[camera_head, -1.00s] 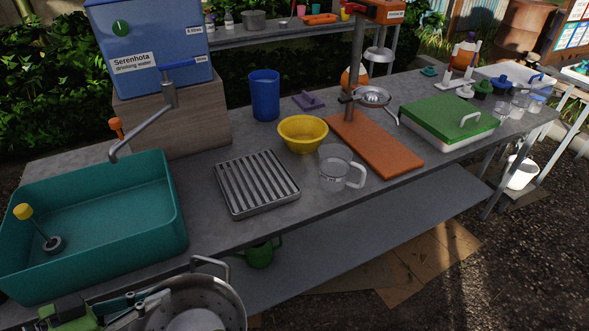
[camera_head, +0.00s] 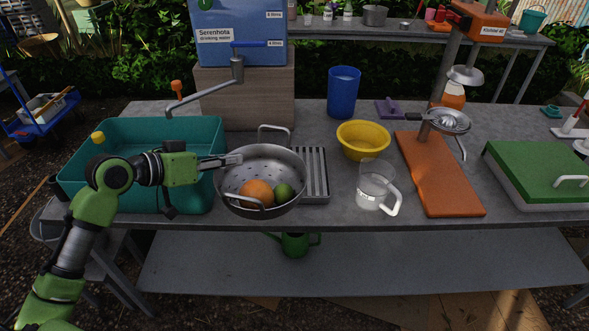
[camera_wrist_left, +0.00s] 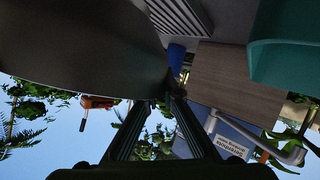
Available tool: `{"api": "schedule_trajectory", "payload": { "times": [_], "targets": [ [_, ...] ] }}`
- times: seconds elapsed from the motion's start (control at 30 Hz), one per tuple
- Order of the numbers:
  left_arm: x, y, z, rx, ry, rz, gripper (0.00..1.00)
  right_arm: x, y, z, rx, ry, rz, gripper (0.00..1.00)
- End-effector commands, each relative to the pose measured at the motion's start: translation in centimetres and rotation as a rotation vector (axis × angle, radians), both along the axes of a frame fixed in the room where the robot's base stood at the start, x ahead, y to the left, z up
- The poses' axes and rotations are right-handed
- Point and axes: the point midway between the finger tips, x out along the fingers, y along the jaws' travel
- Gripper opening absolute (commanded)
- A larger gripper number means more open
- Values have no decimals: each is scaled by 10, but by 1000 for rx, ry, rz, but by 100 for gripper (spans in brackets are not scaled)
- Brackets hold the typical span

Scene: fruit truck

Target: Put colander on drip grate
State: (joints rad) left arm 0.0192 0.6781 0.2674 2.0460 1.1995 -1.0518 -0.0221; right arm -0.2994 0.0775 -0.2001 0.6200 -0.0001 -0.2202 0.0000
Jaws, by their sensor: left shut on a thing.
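The colander (camera_head: 287,160) is a grey metal bowl with holes and two loop handles. It holds an orange (camera_head: 256,193) and a green fruit (camera_head: 284,193). My left gripper (camera_head: 232,160) is shut on its left rim in the head view. In the left wrist view the dark outside of the colander (camera_wrist_left: 80,40) fills the upper left, at the fingers (camera_wrist_left: 158,98). The drip grate (camera_head: 318,180) is a slatted metal tray on the counter. The colander covers its left part in the head view; I cannot tell whether they touch. My right gripper is not in view.
A teal basin (camera_head: 140,130) with a tap stands left. A yellow bowl (camera_head: 362,141), a clear jug (camera_head: 371,187) and an orange press base (camera_head: 440,175) stand to the right. A blue cup (camera_head: 343,92) stands behind.

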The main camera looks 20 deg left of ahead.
Motion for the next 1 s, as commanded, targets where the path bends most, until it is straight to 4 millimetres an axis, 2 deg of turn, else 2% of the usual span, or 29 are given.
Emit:
{"api": "schedule_trajectory", "payload": {
  "times": [0.03,0.2,0.3,0.43,0.57,0.87,1.0],
  "targets": [
    [13,11,17,-5,-10,41,0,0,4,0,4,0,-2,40],
    [39,41,47,-26,-5,155,0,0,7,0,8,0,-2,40],
    [47,52,60,-33,-3,196,0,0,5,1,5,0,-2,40],
    [55,57,66,-40,0,222,0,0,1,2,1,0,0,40],
    [70,49,61,-45,1,226,0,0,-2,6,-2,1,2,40],
    [130,13,31,-47,2,225,0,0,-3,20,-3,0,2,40],
    [149,1,2,-45,5,226,0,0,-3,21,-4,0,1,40]
  ]
}}
